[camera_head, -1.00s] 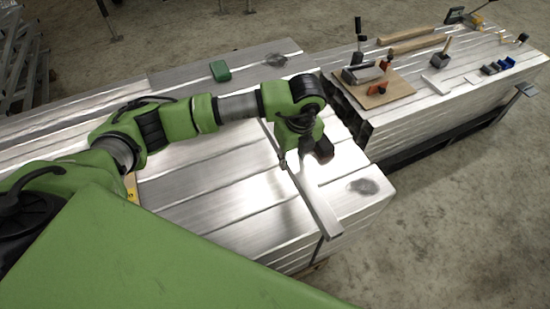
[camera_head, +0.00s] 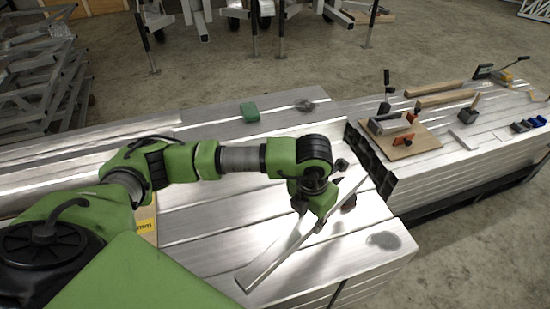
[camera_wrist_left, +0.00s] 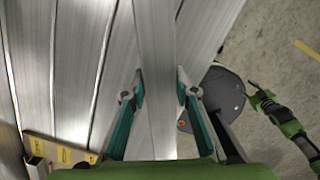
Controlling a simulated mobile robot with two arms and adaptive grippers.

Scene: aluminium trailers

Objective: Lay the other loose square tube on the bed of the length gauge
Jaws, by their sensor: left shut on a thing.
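My left gripper (camera_head: 318,224) is shut on a long grey square tube (camera_head: 268,262) and holds it over the aluminium stack, slanting from lower left to upper right in the head view. In the left wrist view the tube (camera_wrist_left: 157,60) runs between the fingers of the left gripper (camera_wrist_left: 160,95). A flat piece with a yellow label (camera_head: 146,225) lies at the left, partly hidden by my arm; it may be the length gauge. Its yellow label (camera_wrist_left: 64,155) also shows in the left wrist view. My right gripper (camera_wrist_left: 254,90) appears small at the right there; its jaws are unclear.
A green block (camera_head: 250,112) lies at the stack's back edge. A second stack (camera_head: 440,171) at the right carries a wooden board (camera_head: 403,147) with a clamp, wooden bars (camera_head: 445,98) and blue pieces (camera_head: 528,125). A gap separates the stacks.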

